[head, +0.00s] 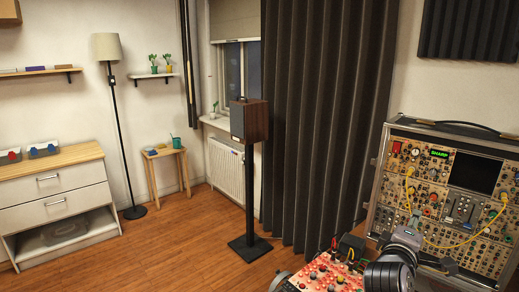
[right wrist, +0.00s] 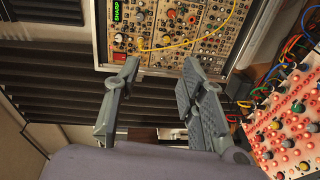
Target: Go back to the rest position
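My right arm comes in at the bottom right of the head view, in front of a synth case (head: 480,215) with many knobs, a dark screen and a green "SHARP" display. In the right wrist view my right gripper (right wrist: 158,82) is open, its two grey fingers apart with nothing between them. The synth case also shows beyond the fingertips in that view (right wrist: 178,22), turned on its side. A yellow cable (head: 447,246) hangs across its panel. My left gripper is not in either view.
A red synth panel (head: 328,275) with many knobs lies at the bottom of the head view, left of my arm; it also shows at the right of the wrist view (right wrist: 290,135). A speaker on a stand (head: 249,120) is further back. The wooden floor (head: 170,245) at left is clear.

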